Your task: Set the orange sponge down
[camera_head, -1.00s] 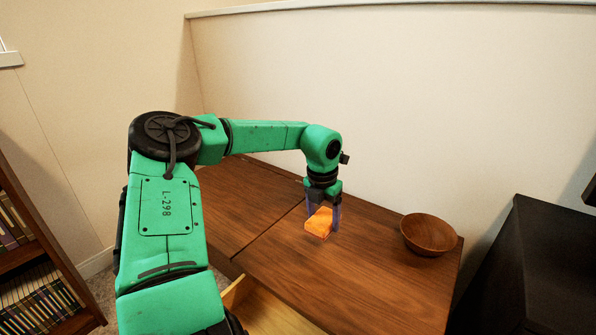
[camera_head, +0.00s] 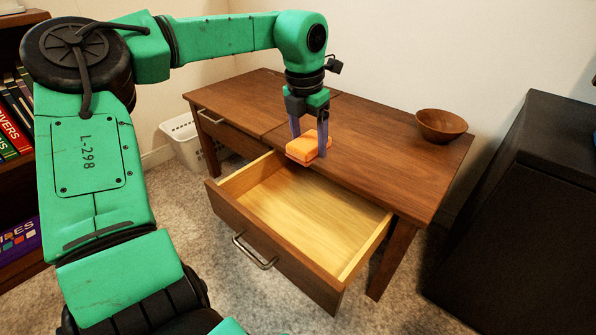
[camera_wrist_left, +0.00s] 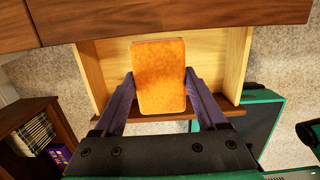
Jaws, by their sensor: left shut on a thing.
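The orange sponge (camera_head: 307,148) is held between the fingers of my left gripper (camera_head: 309,146), above the back part of the open drawer (camera_head: 300,215) near the table's front edge. In the left wrist view the sponge (camera_wrist_left: 158,76) fills the space between the two purple fingers of the gripper (camera_wrist_left: 160,92), with the pale drawer floor (camera_wrist_left: 116,62) behind it. The drawer looks empty where I can see it. My right gripper is not in view.
The wooden table (camera_head: 375,150) carries a wooden bowl (camera_head: 441,125) at its right end; its top is otherwise clear. A black cabinet (camera_head: 520,210) stands at the right. A white basket (camera_head: 185,140) and a bookshelf (camera_head: 22,200) are at the left.

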